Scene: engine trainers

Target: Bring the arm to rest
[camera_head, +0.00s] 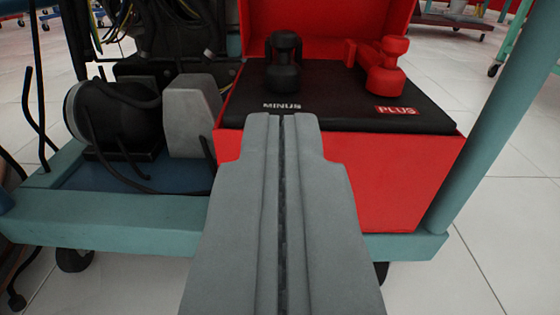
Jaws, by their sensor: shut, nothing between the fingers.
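My gripper (282,122) reaches forward from the bottom middle of the head camera view. Its two grey fingers lie side by side, shut, with nothing between them. The fingertips appear in front of the near edge of a red box (400,165); I cannot tell the distance. The box holds a black panel (335,100) marked MINUS and PLUS. A black clamp (283,62) stands at the MINUS label. A red clamp (384,66) stands at the PLUS label. The rest of my arm is not in view.
The box sits on a teal wheeled frame (120,222) with an upright teal post (500,120) at right. A dark cylindrical part (115,115), a grey block (190,110) and loose cables are at left. White tiled floor (515,210) is free at right.

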